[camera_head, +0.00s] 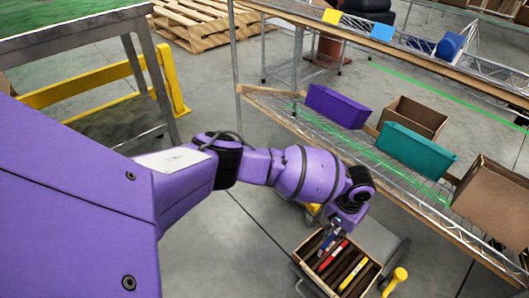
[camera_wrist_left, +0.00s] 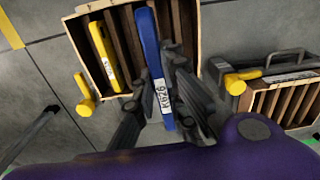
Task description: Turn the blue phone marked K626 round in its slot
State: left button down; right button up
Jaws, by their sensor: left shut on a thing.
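The blue phone (camera_wrist_left: 150,55) with a white K626 label shows large in the left wrist view. My left gripper (camera_wrist_left: 165,108) is shut on it, with one dark finger on each side near the labelled end. The phone stands out over a wooden slotted crate (camera_wrist_left: 198,25); I cannot tell whether its far end is inside a slot. A yellow phone (camera_wrist_left: 102,50) sits in a slot to the left. In the head view my left gripper (camera_head: 338,226) is over the back of the crate (camera_head: 300,257). My right gripper is out of view.
In the head view a red phone (camera_head: 333,257) and a yellow phone (camera_head: 353,273) stand in the crate. A wire shelf with a purple bin (camera_head: 337,106) and a teal bin (camera_head: 415,150) is behind. A second slotted crate (camera_wrist_left: 250,105) shows at right in the wrist view.

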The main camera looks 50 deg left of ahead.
pick_arm(q)
jog(key=shift+w+a+f+b, duration=0.1)
jog(key=shift+a+f+b, duration=0.2)
jog(key=shift+f+b, duration=1.25)
jog(key=shift+w+a+f+b, duration=0.1)
jog(key=shift+a+f+b, duration=0.4)
jog(key=shift+f, duration=1.9)
jog(key=shift+w+a+f+b, duration=0.15)
jog(key=shift+f+b, duration=1.05)
jog(key=shift+f, duration=0.8)
jog(key=shift+f, duration=0.35)
jog(key=c, duration=1.7)
grip_release()
